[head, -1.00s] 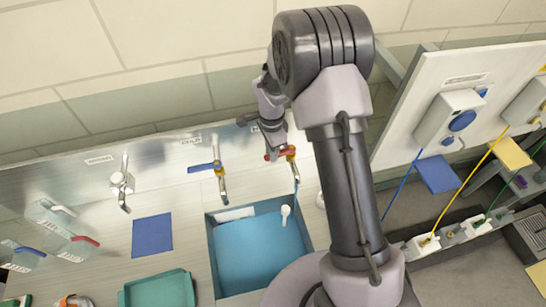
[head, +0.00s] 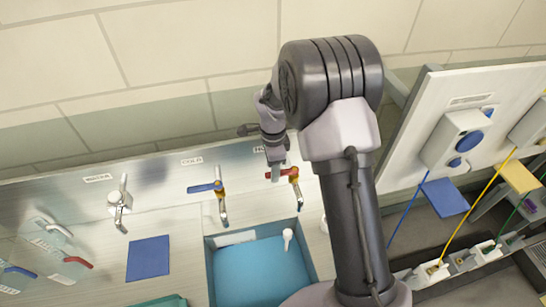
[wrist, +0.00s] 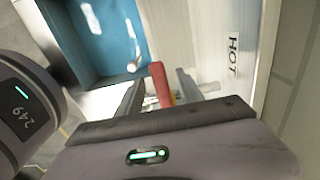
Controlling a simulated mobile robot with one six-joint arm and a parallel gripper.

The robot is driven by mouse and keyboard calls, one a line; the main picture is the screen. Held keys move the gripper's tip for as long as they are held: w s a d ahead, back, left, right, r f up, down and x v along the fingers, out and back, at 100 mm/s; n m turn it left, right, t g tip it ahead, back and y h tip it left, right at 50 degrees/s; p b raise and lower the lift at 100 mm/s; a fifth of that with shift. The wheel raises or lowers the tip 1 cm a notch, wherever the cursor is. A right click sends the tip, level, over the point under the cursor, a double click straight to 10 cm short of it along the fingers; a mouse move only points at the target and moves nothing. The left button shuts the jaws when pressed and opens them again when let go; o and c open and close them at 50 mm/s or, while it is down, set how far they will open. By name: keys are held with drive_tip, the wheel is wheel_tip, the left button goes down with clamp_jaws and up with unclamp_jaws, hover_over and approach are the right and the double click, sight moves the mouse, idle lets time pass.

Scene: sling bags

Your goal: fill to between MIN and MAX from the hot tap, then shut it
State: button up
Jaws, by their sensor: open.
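The hot tap (head: 296,187) has a red lever pointing left and a spout over the blue basin (head: 211,268). My gripper (head: 275,160) is at this lever, reaching down from the wall side. In the wrist view, the red lever (wrist: 160,82) stands between the open fingers of my gripper (wrist: 158,92); I cannot tell whether they touch it. The HOT label (wrist: 233,54) is to its right. The basin's inside is blue, with a white strip (head: 235,238) and a small white piece (head: 287,237). No MIN or MAX marks are readable.
The cold tap (head: 219,191) with a blue lever and another tap (head: 120,203) stand to the left. A white panel (head: 410,135) with cables is at the right.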

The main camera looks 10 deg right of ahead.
wheel_tip(320, 180, up, 17)
drive_tip(key=shift+p, duration=0.45)
drive_tip(key=shift+f, duration=0.15)
